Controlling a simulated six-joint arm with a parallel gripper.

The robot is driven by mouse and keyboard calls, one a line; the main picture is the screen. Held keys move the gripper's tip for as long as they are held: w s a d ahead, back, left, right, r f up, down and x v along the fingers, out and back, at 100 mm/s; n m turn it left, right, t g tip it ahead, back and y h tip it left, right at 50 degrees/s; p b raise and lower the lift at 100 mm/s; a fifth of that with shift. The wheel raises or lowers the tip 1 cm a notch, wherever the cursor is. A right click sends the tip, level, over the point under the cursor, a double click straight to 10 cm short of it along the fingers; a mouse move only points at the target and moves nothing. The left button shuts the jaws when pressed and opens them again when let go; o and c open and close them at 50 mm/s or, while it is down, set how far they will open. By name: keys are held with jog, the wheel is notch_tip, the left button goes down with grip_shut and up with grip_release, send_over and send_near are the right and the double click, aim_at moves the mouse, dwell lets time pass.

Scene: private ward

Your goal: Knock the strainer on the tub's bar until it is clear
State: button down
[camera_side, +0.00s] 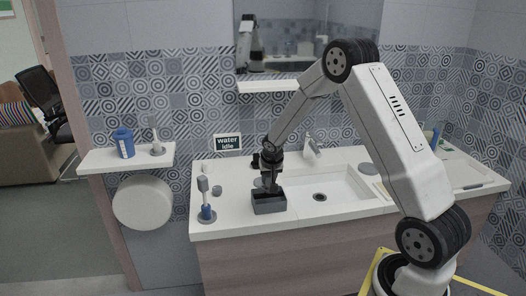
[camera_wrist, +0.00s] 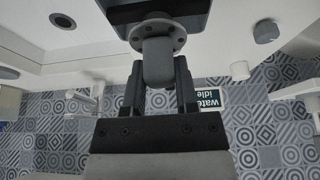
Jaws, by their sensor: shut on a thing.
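In the side view my gripper (camera_side: 270,184) points down over a dark grey tub (camera_side: 269,205) on the counter, left of the basin. In the wrist view the gripper (camera_wrist: 160,78) is shut on a grey rounded handle (camera_wrist: 159,64). A round grey disc with small holes, apparently the strainer (camera_wrist: 175,37), sits at the handle's far end. The dark tub (camera_wrist: 185,7) is just beyond it, at the top edge. The tub's bar cannot be made out. The strainer's far face is hidden, so I cannot tell whether anything clings to it.
The white counter holds a basin (camera_side: 345,190) with a drain and a tap (camera_side: 311,148). A stand with a blue base (camera_side: 206,213) and a small grey cup (camera_side: 217,191) are at the left. A sign (camera_side: 227,142) reads "water idle". A shelf (camera_side: 100,161) holds a blue bottle (camera_side: 124,144).

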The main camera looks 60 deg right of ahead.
jog(key=shift+f, duration=0.6)
jog(key=shift+r, duration=2.1)
jog(key=shift+r, duration=0.1)
jog(key=shift+r, duration=1.4)
